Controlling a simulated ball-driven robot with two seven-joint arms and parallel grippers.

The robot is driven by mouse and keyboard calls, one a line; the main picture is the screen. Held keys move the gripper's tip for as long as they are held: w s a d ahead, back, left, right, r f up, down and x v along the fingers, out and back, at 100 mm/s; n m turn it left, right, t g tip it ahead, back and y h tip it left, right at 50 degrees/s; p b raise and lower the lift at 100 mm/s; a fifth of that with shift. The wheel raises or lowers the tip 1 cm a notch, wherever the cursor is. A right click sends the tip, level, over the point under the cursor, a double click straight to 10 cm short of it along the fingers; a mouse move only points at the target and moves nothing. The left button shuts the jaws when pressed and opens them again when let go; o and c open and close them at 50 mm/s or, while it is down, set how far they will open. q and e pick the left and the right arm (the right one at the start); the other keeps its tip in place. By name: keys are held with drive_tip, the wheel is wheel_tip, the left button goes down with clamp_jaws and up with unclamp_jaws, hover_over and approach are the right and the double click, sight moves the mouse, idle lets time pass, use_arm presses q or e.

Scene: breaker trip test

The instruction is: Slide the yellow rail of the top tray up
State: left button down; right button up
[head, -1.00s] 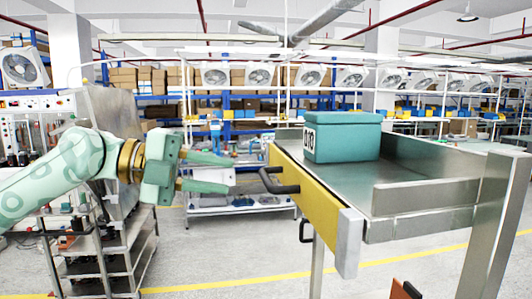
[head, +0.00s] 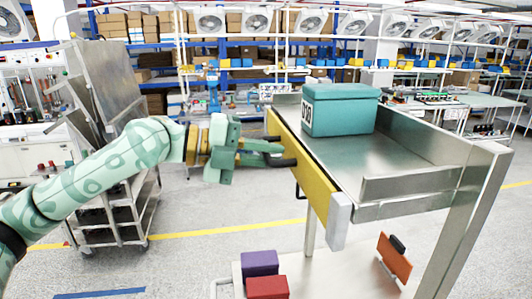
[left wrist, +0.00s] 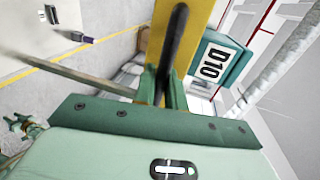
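The top tray (head: 415,170) is a metal tray on a metal stand. Its yellow rail (head: 318,186) runs along the side facing my left arm, with a black bar handle (head: 290,162) on it. My left gripper (head: 272,152) is at this handle; its fingers are close together around the bar. In the left wrist view the handle (left wrist: 174,45) runs between the fingertips (left wrist: 161,85), in front of the yellow rail (left wrist: 202,14). A teal box (head: 340,112) labelled D10 stands on the tray; it also shows in the left wrist view (left wrist: 238,52). My right gripper is not in view.
Below the tray, a purple block (head: 260,262) and a red block (head: 267,288) sit on a lower surface, with an orange panel (head: 394,258) to their right. A metal cart (head: 115,85) stands at left. Open floor lies between cart and stand.

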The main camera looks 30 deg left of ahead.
use_arm(q)
wheel_tip(320, 180, up, 6)
drive_tip(key=p, duration=0.4)
drive_tip(key=shift+f, duration=0.1)
drive_tip(key=shift+a, duration=0.1)
drive_tip(key=c, duration=1.5)
unclamp_jaws()
drive_tip(key=shift+c, duration=0.2)
drive_tip(key=shift+f, duration=0.1)
